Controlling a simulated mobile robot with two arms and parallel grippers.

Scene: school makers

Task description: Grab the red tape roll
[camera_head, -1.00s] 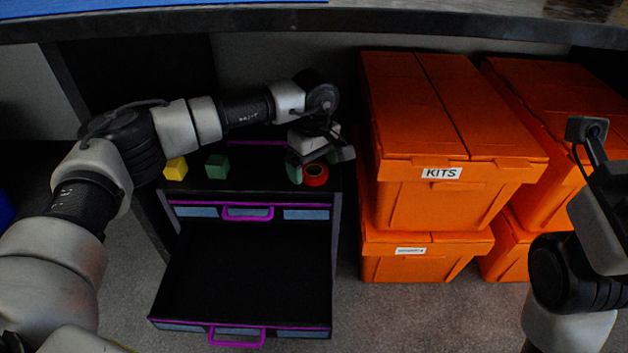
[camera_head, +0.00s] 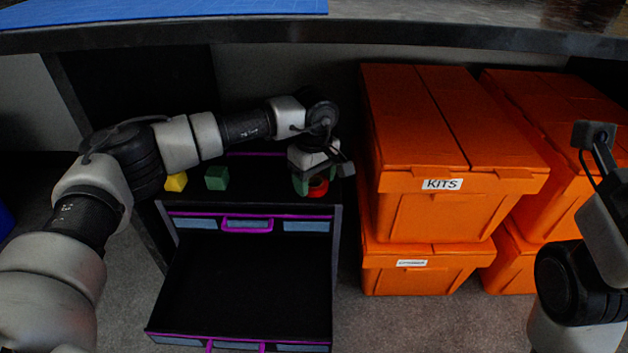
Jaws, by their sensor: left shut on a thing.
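The red tape roll (camera_head: 318,188) is on top of the black drawer cabinet (camera_head: 262,196), near its right end. My left gripper (camera_head: 311,184) points down over the roll and is shut on it, with its green-tipped fingers at the roll. The gripper hides part of the roll, and I cannot tell whether the roll is lifted off the top. My right arm shows at the right edge, but its fingers are not in view.
A yellow block (camera_head: 176,182) and a green block (camera_head: 217,178) sit on the cabinet top to the left. The cabinet's lower drawer (camera_head: 245,275) is pulled out and empty. Stacked orange crates (camera_head: 440,215) stand close on the right. A tabletop edge (camera_head: 300,32) runs overhead.

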